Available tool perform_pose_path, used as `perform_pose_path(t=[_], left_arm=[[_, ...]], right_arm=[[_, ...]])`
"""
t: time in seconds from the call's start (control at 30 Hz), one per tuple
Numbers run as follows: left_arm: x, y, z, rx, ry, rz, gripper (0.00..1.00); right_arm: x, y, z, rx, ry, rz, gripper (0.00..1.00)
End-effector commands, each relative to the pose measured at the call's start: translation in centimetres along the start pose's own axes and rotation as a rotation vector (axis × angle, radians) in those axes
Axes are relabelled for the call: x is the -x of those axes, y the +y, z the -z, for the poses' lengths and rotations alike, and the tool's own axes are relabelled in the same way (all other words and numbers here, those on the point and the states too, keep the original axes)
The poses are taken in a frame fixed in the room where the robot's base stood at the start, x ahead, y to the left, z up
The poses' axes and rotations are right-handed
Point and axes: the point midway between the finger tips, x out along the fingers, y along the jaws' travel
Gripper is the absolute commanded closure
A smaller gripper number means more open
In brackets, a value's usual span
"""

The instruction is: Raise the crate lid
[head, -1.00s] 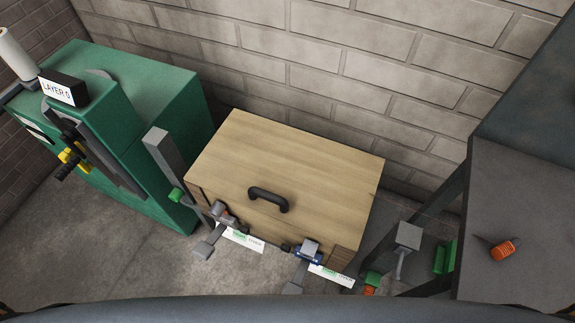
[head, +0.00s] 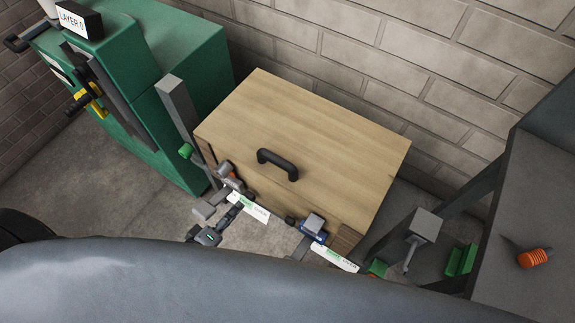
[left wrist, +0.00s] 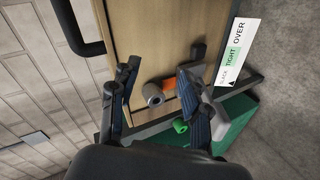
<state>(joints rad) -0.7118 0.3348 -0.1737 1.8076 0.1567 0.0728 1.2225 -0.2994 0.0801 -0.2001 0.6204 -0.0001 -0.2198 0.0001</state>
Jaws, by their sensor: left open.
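The wooden crate lid (head: 320,125) is down flat on the crate, with a black handle (head: 277,163) near its front edge. The handle also shows in the left wrist view (left wrist: 88,30). On the crate front are a left latch (head: 228,172) with an orange part and a right latch (head: 312,226) with a blue part. My left gripper (head: 228,208) is just in front of the left latch. In the left wrist view, its open fingers (left wrist: 158,78) stand either side of the latch's grey roller (left wrist: 153,93); contact cannot be told. My right gripper is not in view.
A green machine (head: 165,90) stands left, with a grey post (head: 178,108) and green knob (head: 185,150) beside the crate. A brick wall is behind. A dark table (head: 535,205) with an orange object (head: 534,258) stands right. Gauge labels (head: 249,206) hang on the crate front.

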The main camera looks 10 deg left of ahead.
Motion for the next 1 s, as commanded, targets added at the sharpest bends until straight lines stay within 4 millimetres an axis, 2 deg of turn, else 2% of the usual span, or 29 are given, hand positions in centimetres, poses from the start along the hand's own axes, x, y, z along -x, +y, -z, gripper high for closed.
perform_pose_path(t=[0.03, 0.1, 0.2, 0.3, 0.47, 0.8, 1.0], left_arm=[[0.5, 2.5, 0.2, 0.075, 0.001, -0.07, 0.53], [1.3, 5.8, 0.6, 0.173, -0.003, -0.149, 0.53], [2.3, 9.0, 1.0, 0.266, -0.016, -0.223, 0.53], [2.8, 10.7, 1.2, 0.313, -0.024, -0.259, 0.53], [1.6, 11.4, 1.4, 0.323, -0.025, -0.267, 0.53], [-5.2, 13.3, 1.5, 0.32, -0.024, -0.267, 0.53], [-8.6, 14.1, 1.5, 0.32, -0.025, -0.265, 0.53]], right_arm=[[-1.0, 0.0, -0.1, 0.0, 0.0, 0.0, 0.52], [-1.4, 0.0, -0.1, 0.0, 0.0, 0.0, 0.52], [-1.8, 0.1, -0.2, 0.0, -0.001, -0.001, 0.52], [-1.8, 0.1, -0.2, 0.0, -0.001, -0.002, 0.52], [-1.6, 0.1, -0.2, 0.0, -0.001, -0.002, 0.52], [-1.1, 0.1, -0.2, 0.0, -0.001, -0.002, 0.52], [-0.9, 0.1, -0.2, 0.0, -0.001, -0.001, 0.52]])
